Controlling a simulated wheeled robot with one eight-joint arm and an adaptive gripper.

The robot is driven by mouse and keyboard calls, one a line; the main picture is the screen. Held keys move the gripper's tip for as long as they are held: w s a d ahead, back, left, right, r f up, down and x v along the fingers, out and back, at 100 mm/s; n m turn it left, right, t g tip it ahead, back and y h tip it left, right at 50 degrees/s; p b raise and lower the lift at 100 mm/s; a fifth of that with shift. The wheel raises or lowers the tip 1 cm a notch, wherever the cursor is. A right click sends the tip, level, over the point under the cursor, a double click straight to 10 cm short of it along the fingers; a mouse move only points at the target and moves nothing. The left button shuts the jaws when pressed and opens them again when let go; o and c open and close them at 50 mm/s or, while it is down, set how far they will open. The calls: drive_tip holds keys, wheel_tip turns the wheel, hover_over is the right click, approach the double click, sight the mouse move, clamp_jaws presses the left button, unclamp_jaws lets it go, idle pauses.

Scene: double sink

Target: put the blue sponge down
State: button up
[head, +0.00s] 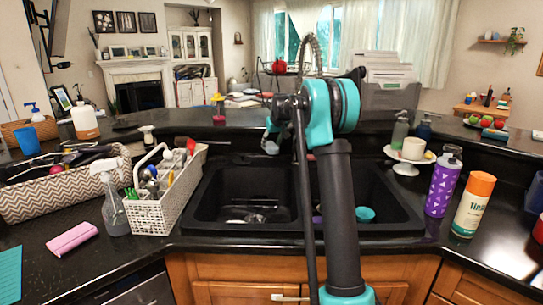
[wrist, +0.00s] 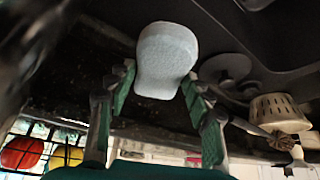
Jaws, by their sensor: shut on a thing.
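In the wrist view, my gripper (wrist: 158,80) is shut on a pale blue sponge (wrist: 166,58), rounded and narrower toward the fingers. Its green-padded fingers sit on either side of the sponge's narrow end. The sponge's wide end sticks out beyond the fingertips. What lies directly under the sponge is not clear.
A white caddy (head: 150,215) with bottles and brushes stands left of the sink, beside a spray bottle (head: 112,210) and a pink block (head: 72,238). A purple bottle (head: 441,185) and an orange-capped bottle (head: 472,207) stand right.

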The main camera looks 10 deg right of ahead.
drive_tip(key=shift+f, duration=3)
drive_tip(key=shift+f, duration=0.15)
drive_tip(key=o, duration=0.9)
drive_tip(key=shift+o, duration=0.2)
drive_tip(key=shift+s+r, duration=0.1)
drive_tip(key=shift+r, duration=0.2)
drive_tip(key=v, duration=1.1)
drive_tip(key=shift+s+r, duration=0.2)
drive_tip(key=shift+r, duration=0.1)
drive_tip(key=shift+d, duration=0.1)
